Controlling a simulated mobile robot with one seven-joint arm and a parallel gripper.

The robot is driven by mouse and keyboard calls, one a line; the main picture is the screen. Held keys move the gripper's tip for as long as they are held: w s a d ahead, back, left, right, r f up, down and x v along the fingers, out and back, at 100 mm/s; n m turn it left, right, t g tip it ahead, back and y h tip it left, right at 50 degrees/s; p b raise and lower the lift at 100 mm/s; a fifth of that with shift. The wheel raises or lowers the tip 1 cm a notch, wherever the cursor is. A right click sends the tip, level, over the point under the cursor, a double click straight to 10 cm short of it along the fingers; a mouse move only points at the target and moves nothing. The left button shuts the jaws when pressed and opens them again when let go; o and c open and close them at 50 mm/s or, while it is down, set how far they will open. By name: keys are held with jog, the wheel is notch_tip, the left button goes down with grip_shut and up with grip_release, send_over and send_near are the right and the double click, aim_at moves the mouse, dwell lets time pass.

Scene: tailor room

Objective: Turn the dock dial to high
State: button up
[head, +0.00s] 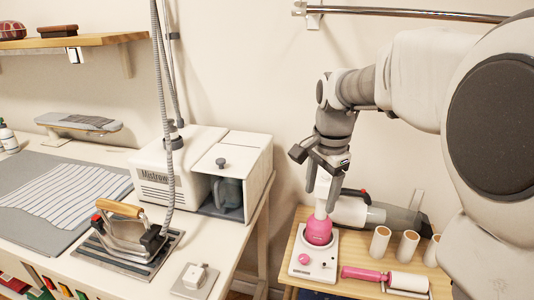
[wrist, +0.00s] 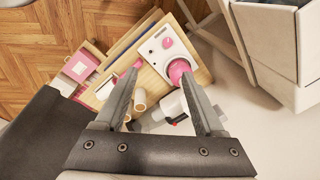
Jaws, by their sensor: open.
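The dock (head: 313,268) is a white box on a small wooden table. A round pink dial (head: 303,258) sits on its top at the left; its setting is too small to read. A pink device (head: 319,231) with a white upper part stands on the dock behind the dial. My gripper (head: 322,196) points down above the dock, close to the device's white top; I cannot tell if they touch. In the wrist view the jaws are open, with the dock (wrist: 157,54), dial (wrist: 167,43) and pink device (wrist: 178,70) beyond the fingers.
A pink-handled lint roller (head: 362,274) lies right of the dock. Several white rolls (head: 380,243) stand behind it, and a grey-and-white handheld vacuum (head: 365,214) lies at the back. Left is a worktable (head: 231,255) with an iron (head: 127,235) and a white steam station (head: 181,168).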

aim_at(304, 258)
jog(key=w+f+m+g+b, duration=0.25)
jog(key=w+f+m, duration=0.35)
jog(key=f, duration=0.5)
jog(key=shift+n+t, duration=0.45)
jog(key=shift+n, duration=0.15)
jog(key=f+b, duration=0.1)
jog(key=f, duration=0.4)
jog(key=w+f+b, duration=0.1)
jog(key=f+b, duration=0.1)
jog(key=f, duration=0.4)
jog(key=f+b, duration=0.2)
jog(key=f, duration=0.4)
jog(key=shift+w, duration=0.15)
jog(key=shift+r, duration=0.1)
grip_shut()
